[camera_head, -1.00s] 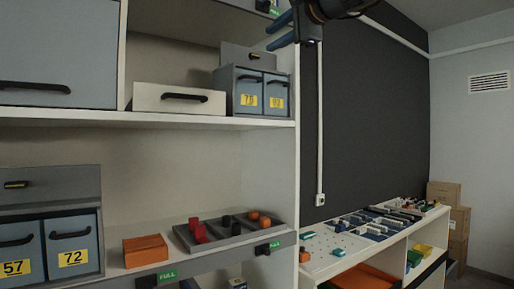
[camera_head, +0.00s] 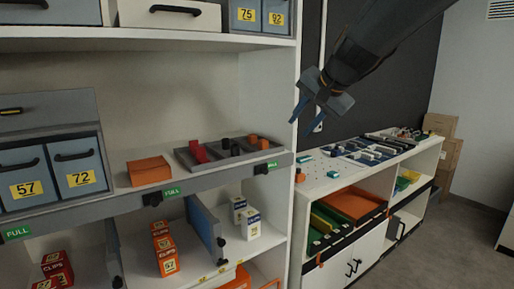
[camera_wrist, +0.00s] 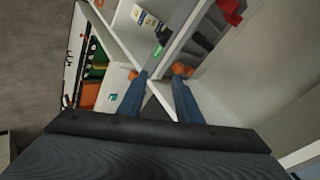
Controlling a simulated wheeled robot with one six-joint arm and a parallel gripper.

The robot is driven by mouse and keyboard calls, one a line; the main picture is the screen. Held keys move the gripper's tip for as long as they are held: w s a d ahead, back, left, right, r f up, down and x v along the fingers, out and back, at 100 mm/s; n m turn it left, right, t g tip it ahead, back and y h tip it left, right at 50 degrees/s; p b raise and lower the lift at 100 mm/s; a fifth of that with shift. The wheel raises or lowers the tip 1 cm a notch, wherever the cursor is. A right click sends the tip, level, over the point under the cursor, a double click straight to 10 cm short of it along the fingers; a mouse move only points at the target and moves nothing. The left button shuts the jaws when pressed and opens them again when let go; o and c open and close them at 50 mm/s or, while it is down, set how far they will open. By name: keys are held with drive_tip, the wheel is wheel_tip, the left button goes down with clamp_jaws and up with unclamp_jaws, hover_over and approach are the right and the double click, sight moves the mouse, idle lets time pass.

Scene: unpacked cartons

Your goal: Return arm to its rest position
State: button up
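My gripper (camera_head: 309,103) hangs at the upper right of the head view, in front of the dark wall panel and to the right of the tall shelf's side wall. Its blue fingers point down and are apart. The wrist view also shows my gripper (camera_wrist: 157,88) with its two blue fingers spread and nothing held between them. Below and beyond the fingers in the wrist view are the shelf and its side panel.
A low white cabinet (camera_head: 352,241) stands at right. Cartons (camera_head: 440,125) are in the back corner. The floor at lower right is clear.

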drive_tip(key=s+d+f+n+g+h, duration=0.1)
drive_tip(key=s+d+f+n+g, duration=0.2)
drive_tip(key=s+f, duration=1)
drive_tip(key=s+d+f+n+g+h, duration=0.2)
drive_tip(key=s+d+f+n+g, duration=0.2)
drive_tip(key=s+f, duration=0.9)
wheel_tip(320, 180, down, 4)
drive_tip(key=shift+s+f, duration=0.25)
drive_tip(key=shift+s, duration=0.15)
